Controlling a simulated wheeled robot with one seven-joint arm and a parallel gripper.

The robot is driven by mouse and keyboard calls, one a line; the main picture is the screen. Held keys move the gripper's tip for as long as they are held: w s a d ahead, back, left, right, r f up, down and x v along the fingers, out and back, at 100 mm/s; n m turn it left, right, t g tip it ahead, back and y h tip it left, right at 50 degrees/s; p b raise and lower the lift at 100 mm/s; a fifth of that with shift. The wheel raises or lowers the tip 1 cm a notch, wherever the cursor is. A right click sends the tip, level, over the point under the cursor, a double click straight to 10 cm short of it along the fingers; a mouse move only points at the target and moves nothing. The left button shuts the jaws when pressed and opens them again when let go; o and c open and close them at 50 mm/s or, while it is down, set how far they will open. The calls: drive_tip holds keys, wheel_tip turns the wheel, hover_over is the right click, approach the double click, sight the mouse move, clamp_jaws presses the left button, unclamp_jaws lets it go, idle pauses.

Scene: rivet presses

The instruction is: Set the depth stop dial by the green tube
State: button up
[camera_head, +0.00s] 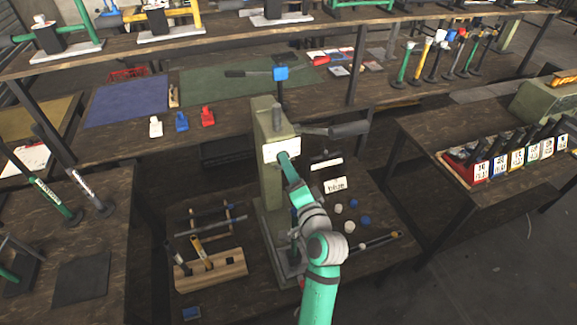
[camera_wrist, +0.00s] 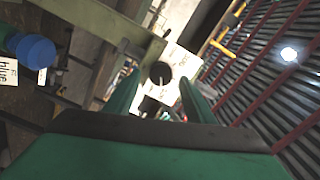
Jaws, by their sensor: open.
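The press (camera_head: 268,185) stands mid-table with an olive body and a white plate (camera_head: 270,153) on its front. In the wrist view the white plate (camera_wrist: 178,60) carries a round dark knob (camera_wrist: 160,73), probably the depth stop dial. My gripper (camera_head: 284,158) is right at the plate. In the wrist view my gripper (camera_wrist: 155,98) has its green fingers apart on either side below the knob; I cannot tell whether they touch it. A green tube (camera_head: 52,200) with a printed label leans on the left table.
A card reading "blue" (camera_head: 335,186) stands right of the press, near white and blue balls (camera_head: 350,227). A black lever (camera_head: 335,131) juts right from the press, below a blue cap (camera_head: 281,73). A wooden tool block (camera_head: 210,270) stands left of the base.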

drive_tip(key=v, duration=0.9)
drive_tip(key=shift+s, duration=0.3)
drive_tip(key=shift+d, duration=0.1)
drive_tip(key=s+f+n+g+h, duration=0.2)
drive_tip(key=s+f+h, duration=0.4)
drive_tip(key=s+f, duration=1)
drive_tip(key=s+a+r+n, duration=0.1)
drive_tip(key=s+n, duration=0.3)
drive_tip(key=s, duration=0.6)
drive_tip(key=s+a+r+n, duration=0.1)
drive_tip(key=s+a+n, duration=0.2)
drive_tip(key=s, duration=0.7)
drive_tip(key=shift+s+n, duration=0.3)
drive_tip(key=shift+n, duration=0.3)
